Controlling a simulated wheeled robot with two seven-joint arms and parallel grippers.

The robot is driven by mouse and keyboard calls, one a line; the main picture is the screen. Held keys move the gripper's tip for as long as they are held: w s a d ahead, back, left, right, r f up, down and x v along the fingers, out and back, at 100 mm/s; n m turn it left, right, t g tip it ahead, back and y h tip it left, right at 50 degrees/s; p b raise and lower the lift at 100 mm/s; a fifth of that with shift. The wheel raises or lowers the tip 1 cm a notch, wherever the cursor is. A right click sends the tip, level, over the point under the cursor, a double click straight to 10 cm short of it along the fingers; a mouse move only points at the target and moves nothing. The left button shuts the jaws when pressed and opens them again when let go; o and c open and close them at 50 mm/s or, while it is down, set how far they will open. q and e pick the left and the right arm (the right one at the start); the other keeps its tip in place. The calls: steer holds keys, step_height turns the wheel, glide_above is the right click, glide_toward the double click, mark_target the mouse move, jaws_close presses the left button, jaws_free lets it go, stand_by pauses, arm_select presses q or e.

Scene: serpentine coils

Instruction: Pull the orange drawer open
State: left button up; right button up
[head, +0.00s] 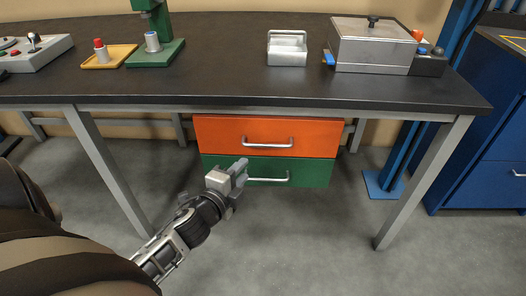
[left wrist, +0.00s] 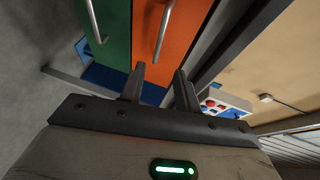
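The orange drawer (head: 222,133) is the upper of two drawers under the dark workbench, with a horizontal silver bar handle (head: 267,141). Its front looks about flush with the green drawer below, so it appears closed. My left gripper (head: 240,170) is in front of the left part of the green drawer, below and left of the orange handle. In the left wrist view, the left gripper (left wrist: 158,86) has its two fingers apart with nothing between them. The orange drawer (left wrist: 190,28) and its handle (left wrist: 164,28) show beyond the fingertips, apart from them. My right gripper is not in view.
The green drawer (head: 315,174) has a similar handle (head: 268,180). Grey table legs (head: 425,180) stand at both sides. The workbench top (head: 225,85) carries a metal box (head: 370,50), a small caddy (head: 287,55) and a green press (head: 155,50). The floor in front is clear.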

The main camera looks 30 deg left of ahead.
mark_target(266, 146)
arm_select(q)
steer(key=b+x, duration=0.1)
steer(key=x, duration=1.2)
steer(key=shift+w, duration=0.3)
jaws_close()
